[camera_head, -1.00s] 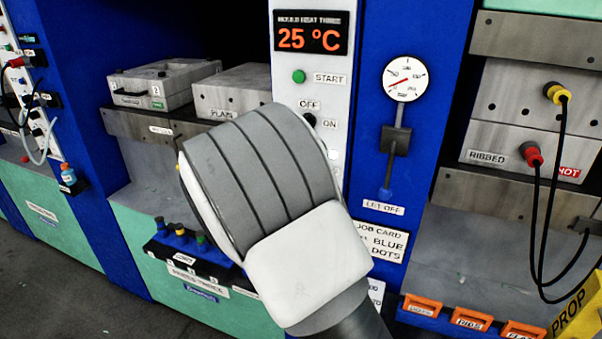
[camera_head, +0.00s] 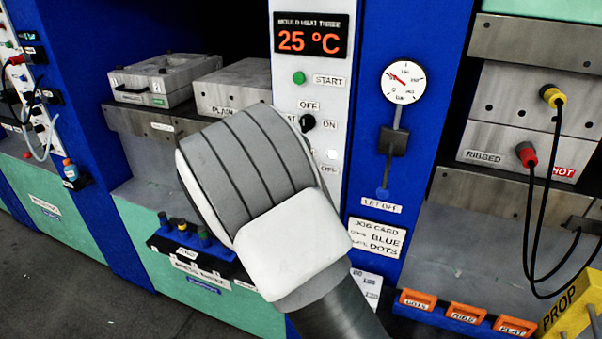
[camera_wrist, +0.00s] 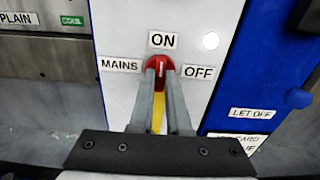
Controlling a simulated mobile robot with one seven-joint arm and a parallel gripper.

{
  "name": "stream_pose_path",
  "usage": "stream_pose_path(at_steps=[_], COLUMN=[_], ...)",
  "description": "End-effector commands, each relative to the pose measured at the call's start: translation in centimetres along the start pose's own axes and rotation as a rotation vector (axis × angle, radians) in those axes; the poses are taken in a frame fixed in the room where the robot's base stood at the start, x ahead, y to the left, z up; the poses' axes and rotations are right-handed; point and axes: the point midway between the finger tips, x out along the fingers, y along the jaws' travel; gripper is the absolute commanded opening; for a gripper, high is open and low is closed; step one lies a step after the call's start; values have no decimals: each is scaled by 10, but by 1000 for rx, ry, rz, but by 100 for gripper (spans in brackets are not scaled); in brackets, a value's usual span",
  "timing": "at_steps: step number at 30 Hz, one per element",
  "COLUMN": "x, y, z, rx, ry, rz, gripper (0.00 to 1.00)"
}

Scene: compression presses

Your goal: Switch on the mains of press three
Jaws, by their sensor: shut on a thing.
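The mains switch (camera_wrist: 160,64) is a red knob with a white mark on a pale panel. In the wrist view its white mark points up at the ON label (camera_wrist: 163,39). The MAINS label (camera_wrist: 120,65) is to its left and the OFF label (camera_wrist: 199,73) to its right. My gripper (camera_wrist: 160,76) is shut on the knob, one finger on each side. A yellow strip shows below the red part, between the fingers. In the head view my wrist hides the fingers and the knob.
Above on the same panel are the "mould heat three" display (camera_head: 311,37) at 25 °C, a green start button (camera_head: 299,77) and a black knob (camera_head: 307,122). A gauge (camera_head: 403,82) and let-off lever (camera_head: 393,141) stand close right. Cables (camera_head: 541,220) hang further right.

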Motion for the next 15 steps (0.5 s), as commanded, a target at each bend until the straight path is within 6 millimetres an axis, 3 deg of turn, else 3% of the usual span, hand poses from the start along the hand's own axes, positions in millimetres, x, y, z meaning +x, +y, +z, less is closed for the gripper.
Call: stream_pose_path(at_steps=[11,12,15], x=[0,0,0], y=[0,0,0], z=[0,0,0], rx=[-6,-6,-5], ry=[-1,-1,0], rz=[0,0,0], gripper=[0,20,38])
